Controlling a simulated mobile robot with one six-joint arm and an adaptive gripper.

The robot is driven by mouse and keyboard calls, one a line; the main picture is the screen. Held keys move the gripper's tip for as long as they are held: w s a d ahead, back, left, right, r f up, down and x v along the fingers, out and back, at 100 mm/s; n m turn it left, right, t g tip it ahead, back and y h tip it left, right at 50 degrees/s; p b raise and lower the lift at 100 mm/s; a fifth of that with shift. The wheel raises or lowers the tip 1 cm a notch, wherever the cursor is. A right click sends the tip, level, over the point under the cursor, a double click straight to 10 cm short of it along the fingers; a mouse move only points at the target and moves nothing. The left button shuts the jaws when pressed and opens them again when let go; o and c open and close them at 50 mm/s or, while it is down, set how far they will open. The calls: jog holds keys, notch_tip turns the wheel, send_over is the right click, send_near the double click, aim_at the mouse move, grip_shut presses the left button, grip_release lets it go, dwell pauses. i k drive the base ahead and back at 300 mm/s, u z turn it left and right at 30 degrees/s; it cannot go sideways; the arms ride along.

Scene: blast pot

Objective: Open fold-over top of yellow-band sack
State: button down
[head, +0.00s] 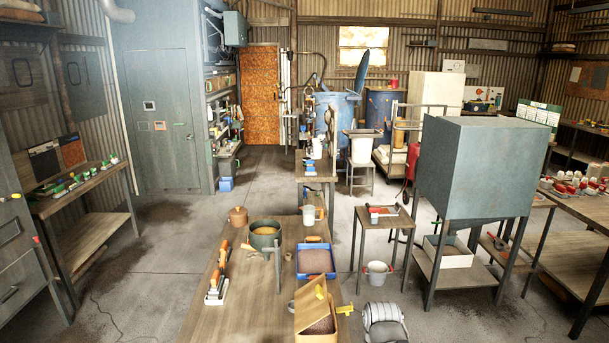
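A tan, box-shaped sack or container (317,335) stands at the near end of the long wooden bench, cut by the bottom edge of the head view. Brown granular material (321,326) shows in its top. A tan flap (308,301) stands raised over its back left part, with a small yellow piece (320,291) on it. I cannot tell for sure whether this is the yellow-band sack; no clear band shows. Another yellow piece (345,310) sticks out at its right. My gripper is not in view.
The wooden bench (205,325) also holds a blue tray (316,275) of brown grit, a green-rimmed pot (265,228) and orange-handled tools (218,285). A grey ribbed object (384,325) is right of the bench. A grey cabinet (484,165) stands right. Floor on the left is mostly clear.

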aim_at(311, 303)
jog(key=i, duration=0.95)
jog(key=u, duration=0.05)
